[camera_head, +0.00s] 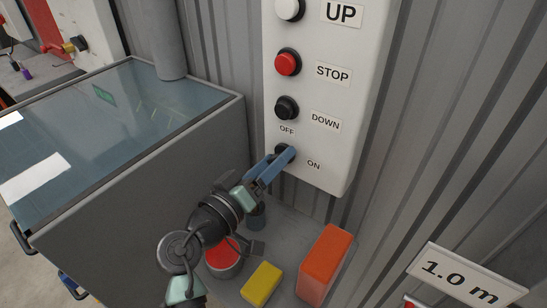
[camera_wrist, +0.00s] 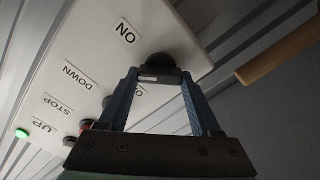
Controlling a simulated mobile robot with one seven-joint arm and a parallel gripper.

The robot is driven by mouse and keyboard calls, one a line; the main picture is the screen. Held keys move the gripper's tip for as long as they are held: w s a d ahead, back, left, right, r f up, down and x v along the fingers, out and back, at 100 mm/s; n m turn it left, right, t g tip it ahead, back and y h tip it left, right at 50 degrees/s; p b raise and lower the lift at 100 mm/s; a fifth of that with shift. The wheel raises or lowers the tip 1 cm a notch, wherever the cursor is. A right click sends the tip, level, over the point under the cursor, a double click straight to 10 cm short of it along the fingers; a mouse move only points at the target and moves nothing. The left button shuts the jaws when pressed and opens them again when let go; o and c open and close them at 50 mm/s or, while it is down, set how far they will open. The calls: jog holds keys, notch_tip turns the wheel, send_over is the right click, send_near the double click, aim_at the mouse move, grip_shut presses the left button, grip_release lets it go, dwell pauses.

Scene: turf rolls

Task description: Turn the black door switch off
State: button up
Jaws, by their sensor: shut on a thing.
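The black door switch (camera_head: 281,149) is a dark round knob low on the white control panel (camera_head: 330,100), between the OFF label (camera_head: 287,130) and the ON label (camera_head: 313,164). My gripper (camera_head: 286,156), with blue fingers, reaches it from the lower left in the head view and is shut on it. In the wrist view the fingertips (camera_wrist: 160,76) are at the dark knob (camera_wrist: 157,62), near the ON label (camera_wrist: 125,32). The fingers partly hide the knob, so which way it points is unclear.
Above the switch are a black DOWN button (camera_head: 287,107), a red STOP button (camera_head: 287,62) and a white UP button (camera_head: 289,8). An orange box (camera_head: 325,265), a yellow block (camera_head: 261,285) and a red-topped can (camera_head: 222,256) stand below. A glass-topped grey cabinet (camera_head: 150,160) is left.

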jog(key=n+p, duration=0.4)
jog(key=n, duration=0.5)
jog(key=shift+f, duration=0.15)
jog(key=shift+n, duration=0.4)
jog(key=o, duration=1.4)
jog(key=shift+a, duration=0.1)
jog(key=b+v, duration=0.1)
jog(key=v, duration=1.2)
jog(key=shift+b, duration=0.3)
